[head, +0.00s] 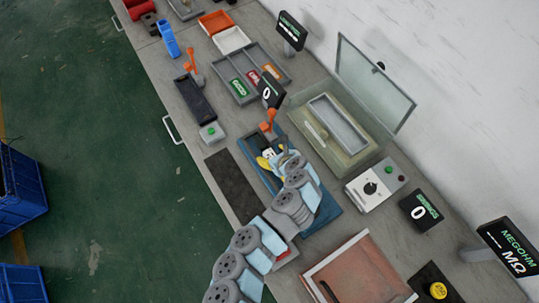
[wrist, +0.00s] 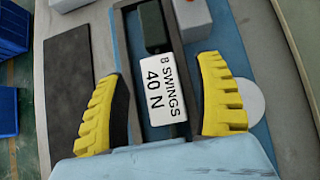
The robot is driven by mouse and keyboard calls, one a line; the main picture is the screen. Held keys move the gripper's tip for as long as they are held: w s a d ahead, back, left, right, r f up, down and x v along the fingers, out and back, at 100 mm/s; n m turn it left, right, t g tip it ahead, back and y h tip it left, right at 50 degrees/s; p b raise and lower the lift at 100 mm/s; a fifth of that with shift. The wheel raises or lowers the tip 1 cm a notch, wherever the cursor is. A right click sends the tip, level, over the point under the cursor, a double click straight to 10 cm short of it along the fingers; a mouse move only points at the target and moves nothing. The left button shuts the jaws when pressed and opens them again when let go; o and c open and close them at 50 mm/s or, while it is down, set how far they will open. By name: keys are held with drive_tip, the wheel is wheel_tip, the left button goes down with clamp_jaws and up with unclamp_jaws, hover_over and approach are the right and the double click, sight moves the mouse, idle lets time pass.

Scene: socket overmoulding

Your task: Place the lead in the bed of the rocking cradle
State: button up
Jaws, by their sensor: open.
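My gripper (head: 271,155) is open, with its yellow fingers over the blue-based fixture in the head view. In the wrist view my gripper (wrist: 164,75) has its fingers apart on either side of a white plate marked "8 SWINGS 40 N". This fixture, which looks like the rocking cradle (wrist: 228,37), has a dark channel with a dark block (wrist: 152,25) beyond the plate. In the head view the cradle (head: 328,212) is partly hidden by my arm. I cannot make out the lead, and nothing is clearly held between the fingers.
An orange lever (head: 268,122) stands at the cradle's far end. A lidded clear box (head: 352,150) is close on the right. A dark mat (head: 232,185) lies to the left. A control box (head: 375,188) and a display (head: 418,212) stand further right.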

drive_tip(key=shift+x, duration=1)
clamp_jaws()
